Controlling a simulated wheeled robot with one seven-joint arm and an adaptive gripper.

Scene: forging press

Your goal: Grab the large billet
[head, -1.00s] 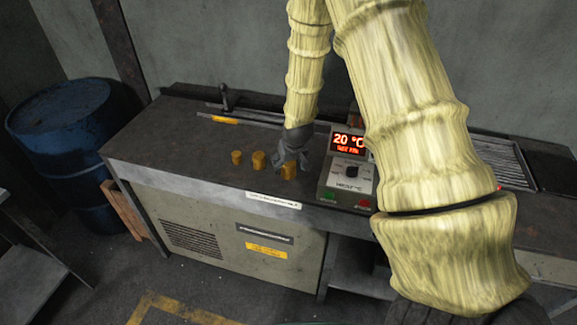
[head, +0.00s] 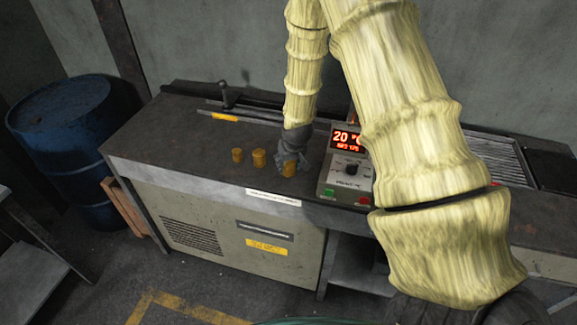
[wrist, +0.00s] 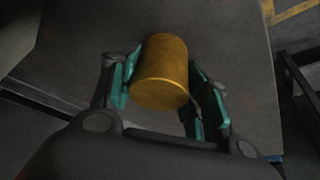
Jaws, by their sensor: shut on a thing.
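Three golden billets stand in a row on the dark bench top in the head view: a small billet (head: 237,155) at left, a medium billet (head: 259,158) in the middle, and the large billet (head: 289,169) at right. My gripper (head: 290,160) comes down over the large billet and partly hides it. In the wrist view the large billet (wrist: 161,75) is between the teal finger pads of my gripper (wrist: 163,90), which is shut on it. I cannot tell whether its base is clear of the bench.
A control box (head: 345,175) with a red display stands just right of my gripper. A lever (head: 225,95) and a rail with a yellow strip (head: 224,117) lie behind the billets. A blue barrel (head: 70,150) stands left of the bench (head: 160,130).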

